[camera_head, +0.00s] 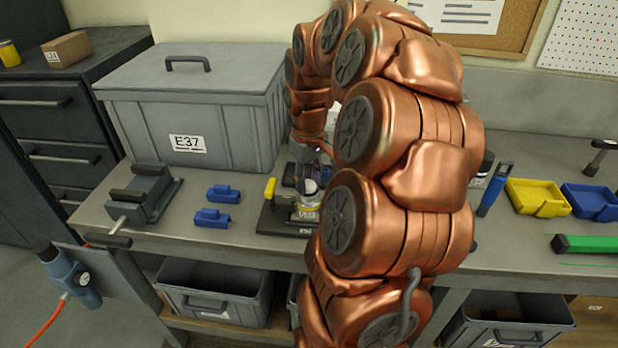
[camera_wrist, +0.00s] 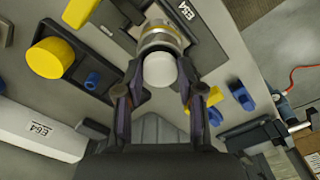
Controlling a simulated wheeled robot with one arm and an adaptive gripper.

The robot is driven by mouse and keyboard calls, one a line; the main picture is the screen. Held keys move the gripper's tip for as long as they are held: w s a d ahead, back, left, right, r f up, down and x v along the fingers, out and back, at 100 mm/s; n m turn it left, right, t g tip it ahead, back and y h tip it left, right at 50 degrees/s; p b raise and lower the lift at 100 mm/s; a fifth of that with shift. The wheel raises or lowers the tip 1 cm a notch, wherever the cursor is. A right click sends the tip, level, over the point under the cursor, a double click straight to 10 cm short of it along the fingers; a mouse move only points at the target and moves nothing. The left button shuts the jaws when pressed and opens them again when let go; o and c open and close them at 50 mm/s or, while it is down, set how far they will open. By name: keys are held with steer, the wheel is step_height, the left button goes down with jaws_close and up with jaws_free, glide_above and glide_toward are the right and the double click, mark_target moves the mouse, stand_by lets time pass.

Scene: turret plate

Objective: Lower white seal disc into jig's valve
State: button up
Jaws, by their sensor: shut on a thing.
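The white seal disc (camera_wrist: 160,71) is between the fingertips of my gripper (camera_wrist: 160,80) in the wrist view, and the gripper is shut on it. The valve (camera_wrist: 160,38), a metal cylinder with a yellowish band, stands just beyond the disc. The valve sits on the dark jig (camera_wrist: 205,42), which carries a label. In the head view the white disc (camera_head: 310,187) shows small above the valve (camera_head: 307,212) on the jig (camera_head: 272,222). My gripper (camera_head: 311,176) there is partly hidden by my copper arm. Whether the disc touches the valve I cannot tell.
A yellow toggle handle (camera_head: 270,188) rises at the jig's left. Two blue clamps (camera_head: 212,218) lie left of it, before a large grey bin (camera_head: 210,110). A grey vise-like tool (camera_head: 143,195) stands further left. Yellow (camera_head: 537,197) and blue trays lie right.

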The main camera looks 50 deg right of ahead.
steer(key=shift+f+b, duration=0.3)
steer(key=shift+b, duration=0.15)
stand_by(0.5)
stand_by(0.3)
steer(key=o, duration=0.9)
step_height(320, 180, up, 12)
steer(key=shift+r, duration=0.1)
stand_by(0.3)
stand_by(0.5)
